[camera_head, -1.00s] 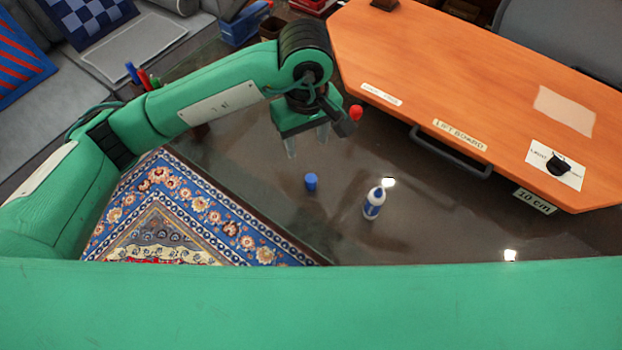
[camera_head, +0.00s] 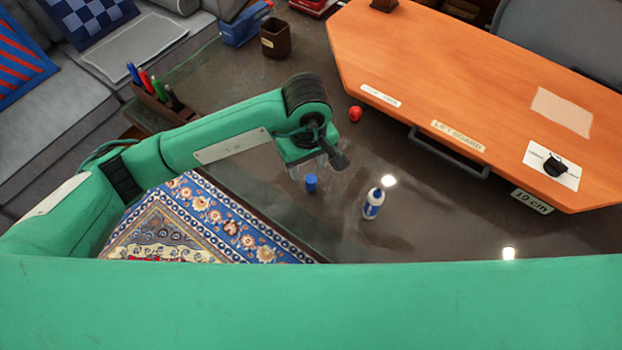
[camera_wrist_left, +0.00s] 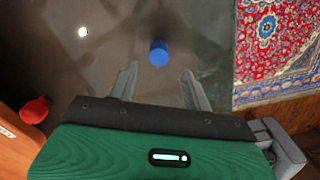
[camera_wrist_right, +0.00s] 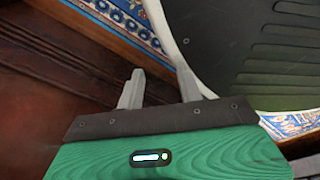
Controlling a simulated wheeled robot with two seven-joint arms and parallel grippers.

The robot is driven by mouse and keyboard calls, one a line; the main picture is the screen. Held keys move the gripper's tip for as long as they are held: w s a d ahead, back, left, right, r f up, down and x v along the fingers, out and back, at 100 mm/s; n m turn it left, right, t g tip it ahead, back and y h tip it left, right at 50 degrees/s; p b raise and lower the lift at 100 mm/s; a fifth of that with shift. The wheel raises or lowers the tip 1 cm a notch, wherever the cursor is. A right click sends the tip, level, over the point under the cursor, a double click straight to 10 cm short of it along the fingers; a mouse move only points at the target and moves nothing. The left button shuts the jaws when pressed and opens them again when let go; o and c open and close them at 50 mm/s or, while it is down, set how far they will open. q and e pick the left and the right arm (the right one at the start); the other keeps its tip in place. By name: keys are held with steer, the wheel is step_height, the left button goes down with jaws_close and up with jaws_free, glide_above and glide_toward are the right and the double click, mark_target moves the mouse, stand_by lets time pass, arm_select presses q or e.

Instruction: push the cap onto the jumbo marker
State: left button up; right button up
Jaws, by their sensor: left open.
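A blue cap-like cylinder (camera_head: 311,183) stands on the dark glossy table; it also shows in the left wrist view (camera_wrist_left: 159,53). My left gripper (camera_head: 309,168) is open and empty above it. In the left wrist view the cap appears centred, just beyond the two fingertips (camera_wrist_left: 159,73). Blue, red, green and dark markers stand in a brown holder (camera_head: 150,101) at the table's far left; I cannot tell which is the jumbo marker. My right gripper (camera_wrist_right: 160,78) shows only in its wrist view, open and empty, away from these objects.
A white and blue bottle (camera_head: 373,204) stands right of the cap. A red round object (camera_head: 355,114) lies near the orange board (camera_head: 450,80), which has a grey handle. A brown cup (camera_head: 275,38) and blue bin (camera_head: 240,28) stand at the back. A patterned rug (camera_head: 215,225) lies below.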

mark_target(311, 178)
steer(key=shift+w, duration=0.1)
arm_select(q)
steer(key=shift+s+d+f, duration=0.1)
steer(key=shift+f, duration=0.2)
steer(key=f, duration=0.2)
steer(key=f+p, duration=0.1)
steer(key=f, duration=0.1)
steer(key=shift+s+d, duration=0.2)
steer(key=shift+f, duration=0.25)
arm_select(e)
steer(key=shift+s, duration=1.15)
steer(key=shift+w+a, duration=0.1)
steer(key=shift+a, duration=0.1)
